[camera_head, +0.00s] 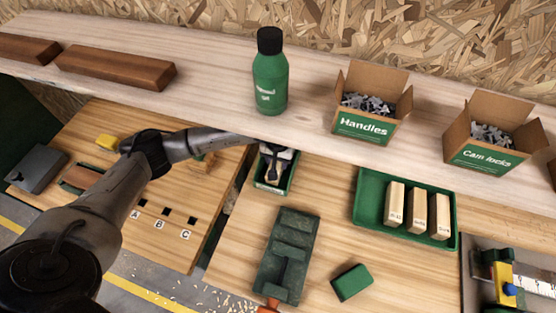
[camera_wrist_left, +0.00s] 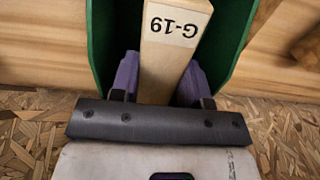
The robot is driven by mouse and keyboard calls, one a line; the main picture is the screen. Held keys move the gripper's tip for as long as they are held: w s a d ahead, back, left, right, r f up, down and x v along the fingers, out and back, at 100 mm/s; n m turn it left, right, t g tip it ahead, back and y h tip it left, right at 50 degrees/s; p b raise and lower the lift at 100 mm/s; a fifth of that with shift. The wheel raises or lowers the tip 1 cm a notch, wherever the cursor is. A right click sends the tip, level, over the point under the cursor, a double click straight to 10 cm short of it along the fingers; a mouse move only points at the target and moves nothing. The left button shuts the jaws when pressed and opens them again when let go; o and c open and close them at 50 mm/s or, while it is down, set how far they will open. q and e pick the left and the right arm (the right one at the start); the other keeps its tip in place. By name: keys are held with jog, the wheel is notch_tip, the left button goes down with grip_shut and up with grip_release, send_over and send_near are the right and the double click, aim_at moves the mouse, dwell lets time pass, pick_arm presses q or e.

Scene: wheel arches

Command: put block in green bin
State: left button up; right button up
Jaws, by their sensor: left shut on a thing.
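The pale wooden block (camera_wrist_left: 165,64) carries a G-19 label in the left wrist view. My left gripper (camera_wrist_left: 158,80) is shut on it, with one purple finger on each side. The green bin (camera_wrist_left: 236,38) surrounds the block, its walls showing to the left and right. In the head view the green bin (camera_head: 270,188) is a small box below the shelf edge, and my left gripper (camera_head: 275,168) is at its opening with the block. The block's lower end and its contact with the bin floor are hidden. My right gripper is not in view.
A green tray (camera_head: 360,215) with three upright labelled wooden blocks stands to the right. A dark green moulded holder (camera_head: 287,255) and a green block (camera_head: 351,282) lie in front. The shelf behind holds a green bottle (camera_head: 270,75) and two cardboard boxes (camera_head: 368,105).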

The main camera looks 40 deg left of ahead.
pick_arm(q)
jog(key=shift+w+f, duration=0.15)
jog(key=shift+f, duration=0.5)
jog(key=shift+a, duration=0.1)
jog(key=shift+f, duration=0.2)
jog(key=o, duration=1.1)
jog(key=shift+c, duration=0.2)
jog(key=shift+r, duration=0.1)
